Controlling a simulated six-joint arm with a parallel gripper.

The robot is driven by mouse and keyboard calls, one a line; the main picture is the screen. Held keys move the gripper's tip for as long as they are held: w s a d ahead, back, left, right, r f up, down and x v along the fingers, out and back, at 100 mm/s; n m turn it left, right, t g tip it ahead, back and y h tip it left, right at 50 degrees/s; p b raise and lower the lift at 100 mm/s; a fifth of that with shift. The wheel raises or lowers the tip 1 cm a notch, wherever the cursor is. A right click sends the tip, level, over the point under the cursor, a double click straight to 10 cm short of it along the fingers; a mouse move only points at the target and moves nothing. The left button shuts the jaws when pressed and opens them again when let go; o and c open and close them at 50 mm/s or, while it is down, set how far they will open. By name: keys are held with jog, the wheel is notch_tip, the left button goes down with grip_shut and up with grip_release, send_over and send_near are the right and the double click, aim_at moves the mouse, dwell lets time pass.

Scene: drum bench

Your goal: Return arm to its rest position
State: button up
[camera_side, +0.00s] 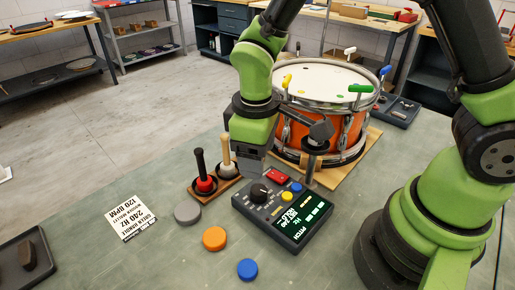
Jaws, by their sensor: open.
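My green arm comes down from the top of the picture. My gripper (280,163) hangs in front of the drum (290,130), above the back edge of the control box (285,213). Its dark jaws are spread apart and I see nothing held between them. The jaws partly hide the drum's front and the back of the box. Whether the jaws touch the box or drum is hard to tell.
Two upright-handled tools stand in a wooden holder (214,190) left of the box. Grey (188,213), orange (214,239) and blue (247,269) discs lie in front, beside a printed card (131,218). A dark tray (28,258) is at left. The drum has coloured handles around its rim.

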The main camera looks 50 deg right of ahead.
jog(key=shift+r, duration=0.35)
jog(key=s+d+r+m+t+y, duration=0.1)
jog(key=s+d+r+m+t, duration=0.2)
jog(key=s+r, duration=0.3)
jog(key=s+d+r+m+t+y, duration=0.1)
jog(key=s+d+r+m+t, duration=0.2)
jog(key=s+r+m, duration=0.3)
notch_tip(320, 180, up, 6)
jog(key=shift+s+f+t+y, duration=0.2)
jog(key=shift+s+t+y, duration=0.1)
jog(key=shift+s+t, duration=0.2)
